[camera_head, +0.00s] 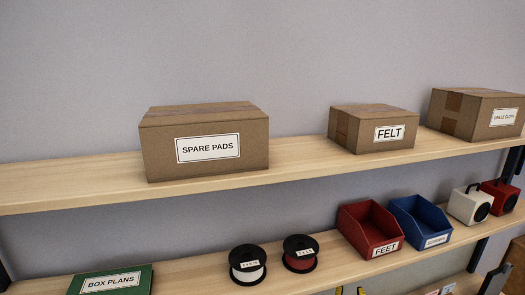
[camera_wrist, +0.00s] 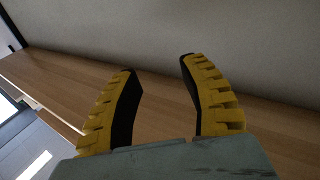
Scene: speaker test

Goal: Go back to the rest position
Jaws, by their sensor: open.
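My gripper (camera_wrist: 159,65) shows in the wrist view with its two yellow, ridged fingers spread apart. Their black inner pads face each other with nothing between them. Behind the fingers are a bare wooden surface (camera_wrist: 60,78) and a plain grey wall (camera_wrist: 250,40). In the head view, only small yellow bits show at the bottom edge, and they look like my fingertips.
The upper shelf (camera_head: 70,182) bears cardboard boxes labelled SPARE PADS (camera_head: 205,145), FELT (camera_head: 372,130) and another (camera_head: 480,115). The lower shelf (camera_head: 200,272) bears a green BOX PLANS item (camera_head: 110,280), two spools (camera_head: 247,264), a red FEET bin (camera_head: 370,230), a blue bin (camera_head: 420,220) and small speakers (camera_head: 468,205).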

